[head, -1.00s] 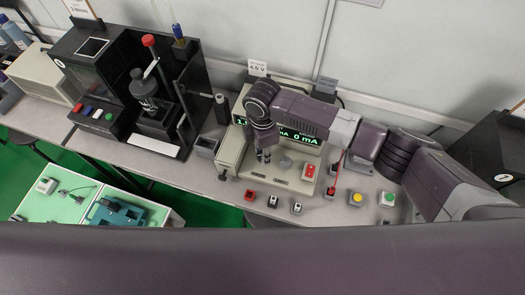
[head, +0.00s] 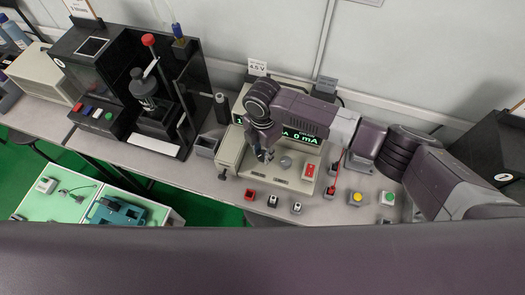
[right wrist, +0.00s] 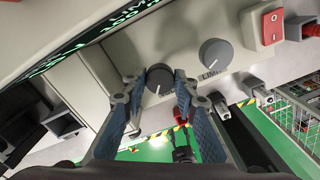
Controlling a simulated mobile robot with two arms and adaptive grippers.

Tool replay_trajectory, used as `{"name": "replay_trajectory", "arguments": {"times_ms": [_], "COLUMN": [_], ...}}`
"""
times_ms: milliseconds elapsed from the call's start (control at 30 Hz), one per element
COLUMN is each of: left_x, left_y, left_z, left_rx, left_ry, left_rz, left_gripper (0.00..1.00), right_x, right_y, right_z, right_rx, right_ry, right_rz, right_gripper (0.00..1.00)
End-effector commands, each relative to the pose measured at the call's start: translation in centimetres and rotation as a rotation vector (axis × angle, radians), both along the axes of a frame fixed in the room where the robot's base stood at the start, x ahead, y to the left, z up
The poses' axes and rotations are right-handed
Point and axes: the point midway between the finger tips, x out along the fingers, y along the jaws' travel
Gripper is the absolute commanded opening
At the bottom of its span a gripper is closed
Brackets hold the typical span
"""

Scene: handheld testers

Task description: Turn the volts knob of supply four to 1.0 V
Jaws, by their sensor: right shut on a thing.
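The supply is a beige bench unit (head: 285,188) with a green-lit display (head: 300,136); "0 mA" is readable, and my arm hides the voltage part. A card (head: 257,66) above it reads 4.5 V. My right gripper (head: 264,156) is at the left part of its front panel. In the right wrist view, the gripper (right wrist: 157,88) is shut on a dark round knob (right wrist: 159,80) with a white pointer line, one finger on each side. A second grey knob (right wrist: 215,53), labelled LIMIT, stands free beside it. My left gripper is not in view.
A red rocker switch (head: 310,170) is right of the knobs. Small switches and buttons, including a yellow button (head: 356,198), stand along the bench front. A black test stand (head: 125,85) is at left. A red cable (head: 335,180) is right of the supply.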

Motion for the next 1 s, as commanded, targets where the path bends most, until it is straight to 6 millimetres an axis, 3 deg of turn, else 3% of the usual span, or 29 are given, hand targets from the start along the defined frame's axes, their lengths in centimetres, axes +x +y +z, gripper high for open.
{"name": "replay_trajectory", "arguments": {"times_ms": [167, 200, 333, 700, 1000], "left_x": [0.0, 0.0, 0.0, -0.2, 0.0], "left_y": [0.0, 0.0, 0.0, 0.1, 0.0], "left_z": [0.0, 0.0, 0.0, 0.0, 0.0], "left_rx": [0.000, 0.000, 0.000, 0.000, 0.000], "left_ry": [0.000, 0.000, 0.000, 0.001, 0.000], "left_rz": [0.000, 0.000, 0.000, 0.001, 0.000], "left_gripper": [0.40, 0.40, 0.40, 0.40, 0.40], "right_x": [0.2, 0.2, 0.2, 0.1, 0.2], "right_y": [0.1, 0.1, 0.0, 0.0, 0.1], "right_z": [0.2, 0.2, 0.2, 0.7, 6.4], "right_rx": [0.003, 0.003, 0.002, 0.002, 0.003], "right_ry": [-0.004, -0.004, -0.004, -0.002, -0.006], "right_rz": [-0.002, -0.002, -0.002, -0.003, -0.001], "right_gripper": [0.03, 0.30, 0.44, 0.44, 0.44]}}
